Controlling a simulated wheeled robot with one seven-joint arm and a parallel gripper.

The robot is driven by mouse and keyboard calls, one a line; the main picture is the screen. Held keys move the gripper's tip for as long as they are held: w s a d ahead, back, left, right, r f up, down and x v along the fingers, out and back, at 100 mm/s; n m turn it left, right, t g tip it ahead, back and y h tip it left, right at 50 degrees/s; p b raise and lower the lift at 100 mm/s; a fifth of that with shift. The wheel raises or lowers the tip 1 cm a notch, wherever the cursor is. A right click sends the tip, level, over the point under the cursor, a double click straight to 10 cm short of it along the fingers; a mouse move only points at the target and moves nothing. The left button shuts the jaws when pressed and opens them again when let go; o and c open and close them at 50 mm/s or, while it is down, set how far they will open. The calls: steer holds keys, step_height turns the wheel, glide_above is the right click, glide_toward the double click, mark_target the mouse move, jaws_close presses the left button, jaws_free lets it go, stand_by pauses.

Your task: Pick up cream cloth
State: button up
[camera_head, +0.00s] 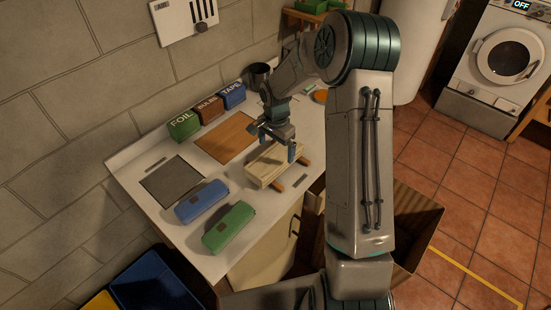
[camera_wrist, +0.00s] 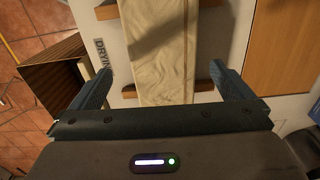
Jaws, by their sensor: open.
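The cream cloth (camera_head: 268,166) is a long, flat folded bundle lying across two wooden bars on the white counter (camera_head: 222,262). In the wrist view the cloth (camera_wrist: 160,45) runs up the middle of the picture, with the bars (camera_wrist: 107,12) showing at its sides. My gripper (camera_head: 278,145) is above the far part of the cloth. In the wrist view my gripper (camera_wrist: 163,80) is open, with one blue finger on each side of the cloth and a gap to it on both sides. Nothing is held. The height left above the cloth is hard to tell.
A blue case (camera_head: 202,201) and a green case (camera_head: 229,227) lie at the counter's front. Boxes labelled FOIL (camera_head: 184,125), BULB (camera_head: 208,109) and TAPE (camera_head: 232,95) line the wall. A grey mat (camera_head: 172,181) and brown mat (camera_head: 226,137) are bare.

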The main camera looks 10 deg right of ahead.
mark_target(275, 155)
steer(key=shift+w+f+p, duration=0.15)
steer(key=shift+f+p, duration=0.85)
steer(key=shift+f, duration=1.65)
steer(key=c, duration=1.2)
